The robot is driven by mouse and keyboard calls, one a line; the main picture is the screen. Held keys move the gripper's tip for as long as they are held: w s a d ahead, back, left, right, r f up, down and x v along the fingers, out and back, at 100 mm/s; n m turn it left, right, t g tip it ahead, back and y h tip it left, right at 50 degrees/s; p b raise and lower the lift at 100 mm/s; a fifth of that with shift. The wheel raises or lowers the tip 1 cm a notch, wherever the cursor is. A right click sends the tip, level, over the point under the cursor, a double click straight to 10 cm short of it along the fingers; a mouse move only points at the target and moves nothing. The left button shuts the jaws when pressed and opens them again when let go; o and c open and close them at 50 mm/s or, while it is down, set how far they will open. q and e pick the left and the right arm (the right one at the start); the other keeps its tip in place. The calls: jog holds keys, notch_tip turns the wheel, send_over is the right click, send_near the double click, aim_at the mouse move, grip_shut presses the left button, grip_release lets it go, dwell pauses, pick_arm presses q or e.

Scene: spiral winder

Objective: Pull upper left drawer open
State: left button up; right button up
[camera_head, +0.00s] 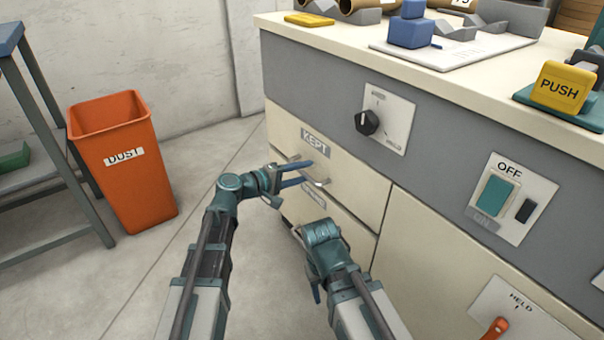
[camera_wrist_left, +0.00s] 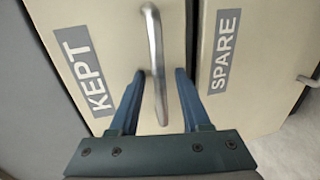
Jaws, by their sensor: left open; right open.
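The upper left drawer (camera_head: 340,172), labelled KEPT, is in the front of the cabinet and looks closed. Its metal bar handle (camera_head: 320,183) is partly hidden by my left gripper (camera_head: 309,172). In the left wrist view the handle (camera_wrist_left: 154,50) runs down between the two blue fingers of my left gripper (camera_wrist_left: 158,90), which are open on either side of it. I see a gap on both sides, so the fingers do not grip it. My right gripper (camera_head: 316,290) hangs low in front of the cabinet, pointing down, away from any handle; its fingers are mostly hidden.
The SPARE drawer (camera_wrist_left: 228,100) lies directly below. A rotary knob (camera_head: 367,123) and an OFF switch (camera_head: 495,195) sit on the grey panel. An orange DUST bin (camera_head: 140,185) and a shelf (camera_head: 75,237) stand left, with clear floor between bin and cabinet.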

pick_arm(q)
grip_shut()
dwell(1.4)
